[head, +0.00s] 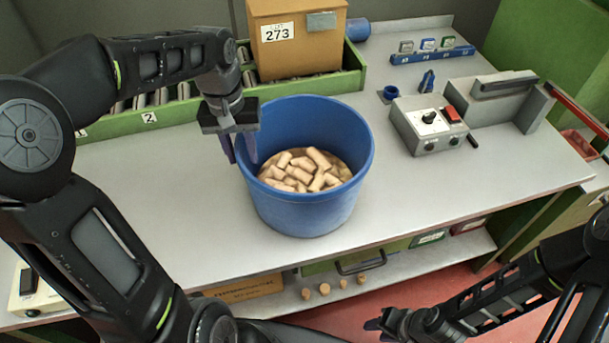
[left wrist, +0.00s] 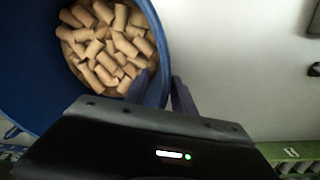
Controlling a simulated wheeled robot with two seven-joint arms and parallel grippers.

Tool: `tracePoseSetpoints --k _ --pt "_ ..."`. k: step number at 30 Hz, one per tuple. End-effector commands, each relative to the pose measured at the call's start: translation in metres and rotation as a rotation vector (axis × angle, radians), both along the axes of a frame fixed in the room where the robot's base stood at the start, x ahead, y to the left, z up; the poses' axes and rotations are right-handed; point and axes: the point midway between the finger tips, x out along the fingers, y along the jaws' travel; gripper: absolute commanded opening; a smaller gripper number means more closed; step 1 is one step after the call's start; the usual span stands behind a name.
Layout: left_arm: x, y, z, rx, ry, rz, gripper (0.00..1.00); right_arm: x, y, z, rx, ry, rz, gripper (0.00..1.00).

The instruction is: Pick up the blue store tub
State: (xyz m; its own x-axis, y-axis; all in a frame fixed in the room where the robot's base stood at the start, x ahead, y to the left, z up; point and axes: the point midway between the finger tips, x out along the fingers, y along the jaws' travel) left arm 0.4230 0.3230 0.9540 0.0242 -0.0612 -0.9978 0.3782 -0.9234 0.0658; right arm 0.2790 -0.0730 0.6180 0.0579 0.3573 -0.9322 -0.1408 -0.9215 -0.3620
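The blue store tub (head: 305,212) stands upright on the grey bench with many corks (head: 305,168) inside. My left gripper (head: 239,149) is at the tub's back-left rim, pointing down. One finger is inside the wall and one outside, with a gap between them. The left wrist view also shows the tub (left wrist: 158,60) with its rim between the two fingers (left wrist: 162,92); the gripper looks open, and firm contact on the wall is not visible. My right gripper (head: 385,322) is low at the front, away from the tub, its fingers too small to read.
A cardboard box marked 273 (head: 298,50) sits in a green rack behind the tub. Several loose corks (head: 324,288) lie on the shelf below.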

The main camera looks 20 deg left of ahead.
Motion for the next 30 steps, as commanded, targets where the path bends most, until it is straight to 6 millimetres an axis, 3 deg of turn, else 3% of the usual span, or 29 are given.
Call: tracePoseSetpoints --k 6,23,30 --pt "0.0 -0.002 -0.021 -0.001 0.0 0.0 0.31 0.0 0.0 0.002 0.0 0.0 0.0 0.36" --pt "0.001 -0.002 -0.021 -0.001 -0.001 -0.001 0.31 0.0 0.0 0.002 0.0 0.0 0.0 0.36" --pt "0.001 -0.002 -0.021 -0.001 -0.001 -0.001 0.13 0.0 0.0 0.002 0.0 0.0 0.0 0.36"
